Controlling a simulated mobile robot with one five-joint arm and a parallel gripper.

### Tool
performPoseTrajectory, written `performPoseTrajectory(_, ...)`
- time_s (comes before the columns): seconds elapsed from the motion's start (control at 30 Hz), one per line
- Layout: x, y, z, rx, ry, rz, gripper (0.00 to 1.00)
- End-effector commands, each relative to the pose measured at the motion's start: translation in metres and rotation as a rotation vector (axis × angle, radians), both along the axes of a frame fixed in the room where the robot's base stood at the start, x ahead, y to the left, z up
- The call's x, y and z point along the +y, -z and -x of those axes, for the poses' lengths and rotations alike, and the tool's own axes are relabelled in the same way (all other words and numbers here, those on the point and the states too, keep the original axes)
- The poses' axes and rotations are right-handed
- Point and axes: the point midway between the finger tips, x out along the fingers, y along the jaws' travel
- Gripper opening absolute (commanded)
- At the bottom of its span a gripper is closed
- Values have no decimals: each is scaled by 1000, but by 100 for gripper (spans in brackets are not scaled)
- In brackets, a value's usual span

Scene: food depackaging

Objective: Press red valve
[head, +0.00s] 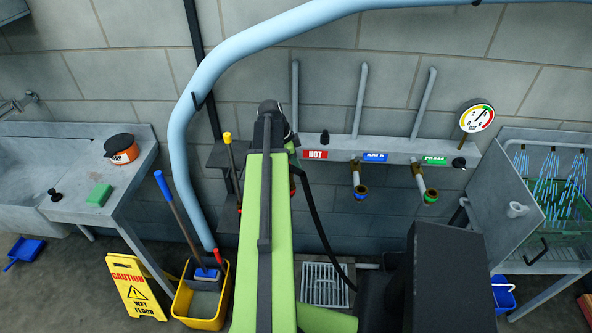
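A red sign reading HOT (315,155) is on the grey pipe panel on the back wall. Below and left of it, a small piece of red (293,187) shows at the right edge of my green arm. It may be the red valve, but most of it is hidden. My arm reaches forward and up in the middle of the view, with a dark joint at its far end. My gripper is hidden behind the arm, so I cannot see its fingers or whether it touches the valve.
A blue-ended pipe valve (360,194) and a green-ended one (430,195) hang right of the arm. A pressure gauge (476,117) is further right. A yellow mop bucket (203,304), a wet-floor sign (133,288) and a sink counter (120,180) are left. A floor drain (325,285) lies below.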

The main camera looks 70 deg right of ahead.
Motion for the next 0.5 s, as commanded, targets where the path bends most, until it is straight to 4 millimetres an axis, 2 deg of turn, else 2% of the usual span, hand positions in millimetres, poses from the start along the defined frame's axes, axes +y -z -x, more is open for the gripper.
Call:
performPoseTrajectory(0.37, 0, 0, 1, 0, -1, 1, 0)
performPoseTrajectory(0.5, -2, 0, 8, 0, -2, 0, 0)
